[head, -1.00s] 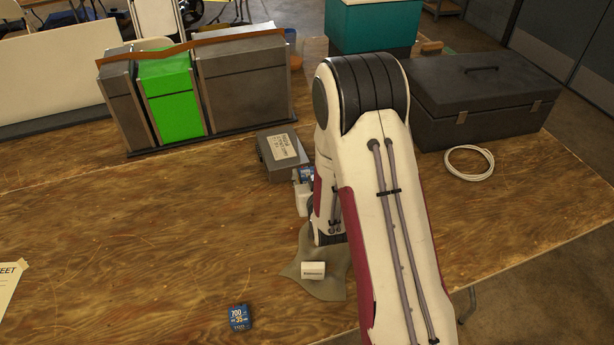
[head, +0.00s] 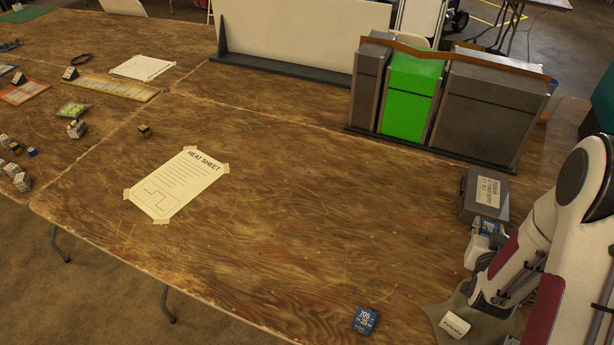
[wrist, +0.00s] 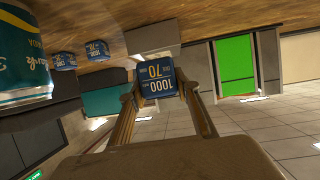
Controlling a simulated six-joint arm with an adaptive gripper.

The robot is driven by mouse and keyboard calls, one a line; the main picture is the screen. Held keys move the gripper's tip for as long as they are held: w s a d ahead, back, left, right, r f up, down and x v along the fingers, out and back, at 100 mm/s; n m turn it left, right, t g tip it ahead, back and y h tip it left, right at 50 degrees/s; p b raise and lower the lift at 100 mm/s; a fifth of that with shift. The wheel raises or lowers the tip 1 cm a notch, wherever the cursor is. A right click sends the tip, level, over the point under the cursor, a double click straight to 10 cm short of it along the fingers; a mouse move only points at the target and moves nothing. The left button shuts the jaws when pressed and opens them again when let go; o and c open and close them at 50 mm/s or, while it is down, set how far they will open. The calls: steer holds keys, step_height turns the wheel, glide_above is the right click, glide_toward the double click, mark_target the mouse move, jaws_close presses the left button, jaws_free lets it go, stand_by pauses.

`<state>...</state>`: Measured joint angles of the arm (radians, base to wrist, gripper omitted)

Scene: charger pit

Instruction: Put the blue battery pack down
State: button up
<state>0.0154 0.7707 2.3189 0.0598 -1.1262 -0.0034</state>
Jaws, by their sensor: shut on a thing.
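In the wrist view, which is upside down, a blue battery pack (wrist: 157,82) marked 1000 and 70 sits between my gripper's fingertips (wrist: 163,97). My gripper is shut on it. Wooden table surface lies along the top of that view; whether the pack touches it I cannot tell. In the head view my arm is at the right edge and my gripper's tips are not clearly seen. A blue-and-white item (head: 487,230) shows beside the arm and the grey case. Another blue pack (head: 365,320), marked 700 and 35, lies on the table near the front.
A grey case (head: 484,196) stands by the arm. A white block (head: 454,325) sits on a grey cloth (head: 490,322). Grey and green bins (head: 410,92) stand behind. A taped sheet (head: 178,184) lies left of a wide clear stretch. A can (wrist: 22,50) and more blue packs show in the wrist view.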

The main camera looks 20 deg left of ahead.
steer(key=s+a+n+y, duration=0.2)
steer(key=s+a, duration=0.1)
steer(key=a, duration=0.8)
steer(key=s+a+n+y, duration=0.15)
steer(key=s+a, duration=0.25)
steer(key=a, duration=0.8)
steer(key=s+a+n+y, duration=0.2)
steer(key=s+a+y, duration=0.1)
steer(key=a, duration=0.8)
steer(key=s+a+g, duration=0.1)
steer(key=s+a, duration=0.9)
steer(key=s, duration=0.4)
steer(key=s+d+m+t+h, duration=0.1)
steer(key=s+d+m+h, duration=0.3)
steer(key=d, duration=0.3)
steer(key=shift+d+r+m+h, duration=0.15)
steer(key=shift+d+m+h, duration=0.25)
steer(key=shift+h, duration=0.35)
steer(key=shift+s, duration=0.1)
steer(key=shift+f, duration=2.9)
